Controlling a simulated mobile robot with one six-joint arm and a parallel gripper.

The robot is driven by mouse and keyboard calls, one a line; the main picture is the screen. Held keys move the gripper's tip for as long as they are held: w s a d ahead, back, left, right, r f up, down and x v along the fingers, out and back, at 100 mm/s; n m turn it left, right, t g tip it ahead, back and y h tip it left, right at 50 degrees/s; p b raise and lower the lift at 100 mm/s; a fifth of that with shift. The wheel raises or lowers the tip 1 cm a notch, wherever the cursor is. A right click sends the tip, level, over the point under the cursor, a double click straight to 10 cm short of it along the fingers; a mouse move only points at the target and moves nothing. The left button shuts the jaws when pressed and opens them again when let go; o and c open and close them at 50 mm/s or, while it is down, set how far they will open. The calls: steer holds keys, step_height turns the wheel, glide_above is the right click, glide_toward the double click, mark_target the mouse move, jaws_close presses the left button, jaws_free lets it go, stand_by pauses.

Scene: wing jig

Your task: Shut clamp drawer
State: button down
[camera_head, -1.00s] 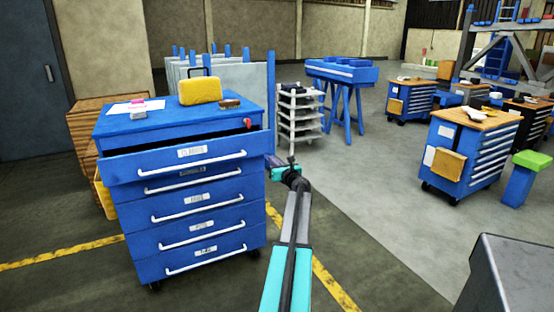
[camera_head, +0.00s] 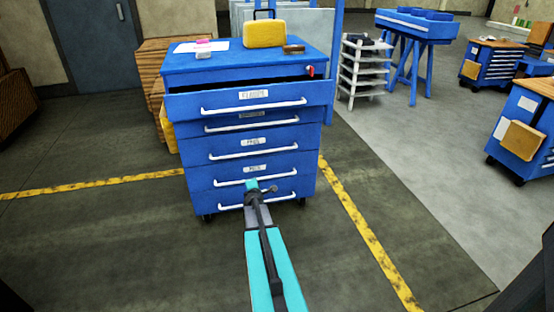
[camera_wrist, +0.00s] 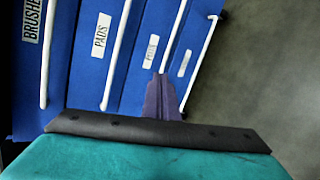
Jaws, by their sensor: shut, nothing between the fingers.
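The clamp drawer (camera_head: 250,97) is the top drawer of the blue cabinet (camera_head: 178,64). It stands pulled out, with a dark gap above its front, and has a white bar handle (camera_head: 255,106) and a label too small to read surely. My gripper (camera_head: 252,184) is shut and empty, low in front of the bottom drawers and well below the clamp drawer. In the wrist view my shut fingers (camera_wrist: 162,98) point at lower drawer fronts, one labelled PADS (camera_wrist: 101,35). The clamp drawer is not clearly visible there.
A yellow case (camera_head: 265,34), papers and small items lie on the cabinet top. The lower drawers look shut. A white shelf rack (camera_head: 363,70) and blue stand (camera_head: 416,26) are behind right. A wooden crate (camera_head: 165,62) is behind left. Floor around the cabinet front is clear.

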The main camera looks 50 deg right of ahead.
steer(key=s+a+f+m+g+y, duration=0.25)
steer(key=a+f, duration=0.45)
steer(key=a, duration=0.4)
steer(key=s+a+f+m+g+y, duration=0.15)
steer(key=s+a+f, duration=0.35)
steer(key=a, duration=0.7)
steer(key=s+a+f+m+g+y, duration=0.2)
steer(key=a+f+m, duration=0.1)
steer(key=a+f, duration=0.65)
steer(key=s+a+f+m+g+y, duration=0.2)
steer(key=s+a+g, duration=0.5)
steer(key=s+a, duration=1.7)
steer(key=shift+s+a+f+m+y, duration=0.2)
steer(key=shift+s+a+m+y, duration=0.15)
steer(key=shift+a+m+y, duration=0.7)
steer(key=shift+a+h, duration=0.2)
steer(key=shift+h, duration=0.05)
